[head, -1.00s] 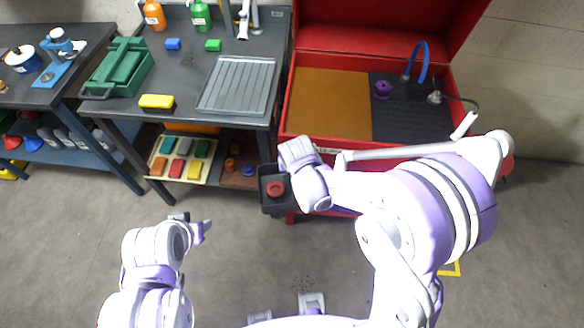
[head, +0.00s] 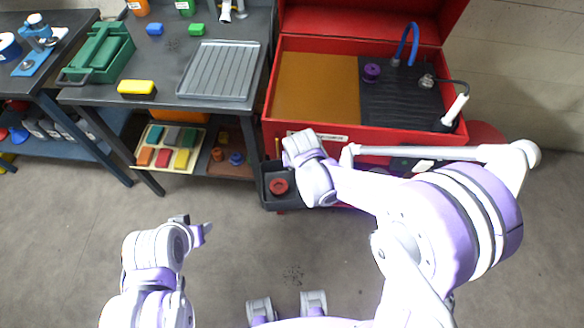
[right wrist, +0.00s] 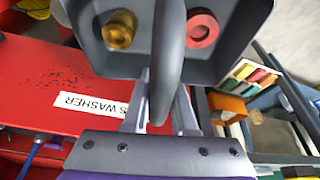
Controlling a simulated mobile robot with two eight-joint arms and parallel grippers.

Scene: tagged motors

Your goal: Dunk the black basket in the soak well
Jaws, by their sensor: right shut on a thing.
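The black basket (head: 275,204) hangs in front of the red parts washer (head: 300,128), below its rim. It holds a red ring (head: 278,186); the right wrist view also shows a brass ring (right wrist: 119,30) in it. My right gripper (right wrist: 160,105) is shut on the basket's arched handle (right wrist: 168,60); in the head view my wrist hides the grip. The washer is open, with a flat tan area (head: 318,85), seemingly the soak well, at left and a black ribbed area (head: 400,108) at right. My left gripper (head: 195,228) is low at left, away from everything.
A purple part (head: 372,72), a blue hose (head: 404,40) and a white-handled brush (head: 455,112) are on the washer's right side. A bench with a ribbed grey tray (head: 220,70) and a yellow block (head: 138,88) stands left. The floor in front is clear.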

